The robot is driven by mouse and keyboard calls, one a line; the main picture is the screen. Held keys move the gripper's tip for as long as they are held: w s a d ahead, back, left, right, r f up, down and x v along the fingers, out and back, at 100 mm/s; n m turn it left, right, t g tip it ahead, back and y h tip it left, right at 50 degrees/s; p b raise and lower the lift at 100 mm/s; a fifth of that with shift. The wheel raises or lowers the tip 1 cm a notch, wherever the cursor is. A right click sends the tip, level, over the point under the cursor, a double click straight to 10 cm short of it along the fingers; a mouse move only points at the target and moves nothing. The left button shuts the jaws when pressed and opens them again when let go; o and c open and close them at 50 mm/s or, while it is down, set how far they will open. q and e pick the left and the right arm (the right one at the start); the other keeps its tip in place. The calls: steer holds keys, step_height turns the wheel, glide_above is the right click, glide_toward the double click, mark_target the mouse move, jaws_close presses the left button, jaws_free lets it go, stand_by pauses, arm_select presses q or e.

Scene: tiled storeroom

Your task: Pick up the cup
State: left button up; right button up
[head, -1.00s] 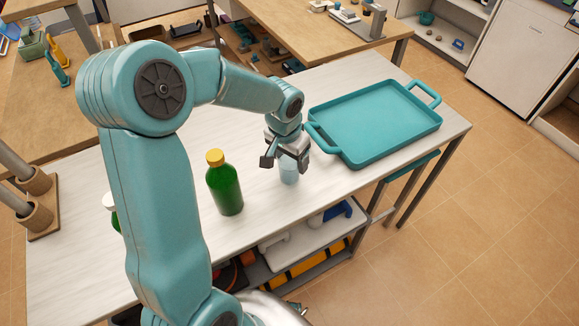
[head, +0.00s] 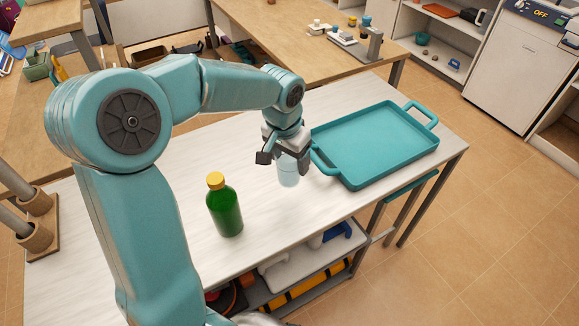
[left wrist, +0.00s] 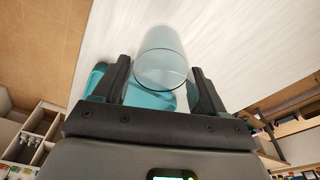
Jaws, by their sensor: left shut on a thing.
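My left gripper (head: 290,158) is shut on the cup's upper part from above. The cup hangs upright and seems a little above the white table. In the left wrist view the cup (left wrist: 162,48) sits between the two dark fingers of my left gripper (left wrist: 160,70). The fingers hide part of its sides. My right gripper is in neither view.
A green bottle with a yellow cap (head: 224,207) stands on the white table (head: 265,220), left of the cup. A teal tray (head: 378,145) with handles lies close on the right. A shelf with items is below.

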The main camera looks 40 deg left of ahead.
arm_select(q)
step_height(320, 180, up, 12)
steer(key=p, duration=0.1)
steer(key=shift+n+p, duration=0.3)
stand_by(0.3)
